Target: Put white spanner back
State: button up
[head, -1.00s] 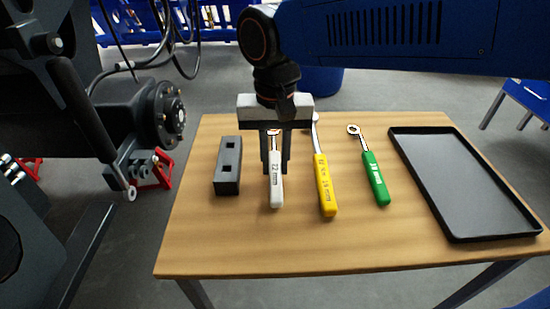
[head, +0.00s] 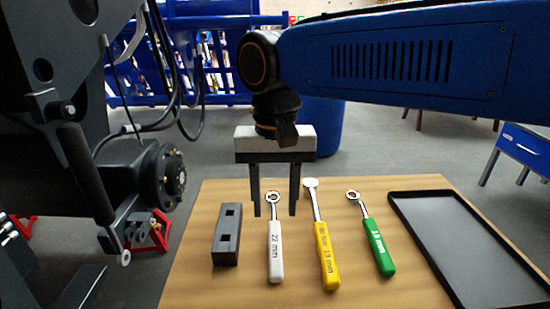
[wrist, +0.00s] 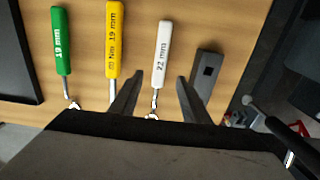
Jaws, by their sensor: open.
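The white spanner (head: 275,252), marked 22 mm, lies on the wooden table (head: 300,293) between a dark block and the yellow spanner. Its ring end points away from me. My gripper (head: 274,213) is open and empty, its two fingers pointing down above the ring end of the white spanner. In the wrist view the white spanner (wrist: 162,48) runs up between the open fingers (wrist: 155,80), and its handle lies beyond them. It lies loose on the table and nothing holds it.
The dark block (head: 227,236) with two square holes stands left of the white spanner. The yellow spanner (head: 327,255) and green spanner (head: 378,248) lie to the right, then a black tray (head: 480,255). The dark chassis (head: 75,170) stands left of the table.

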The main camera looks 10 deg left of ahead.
notch_tip(320, 180, up, 10)
dwell(0.4)
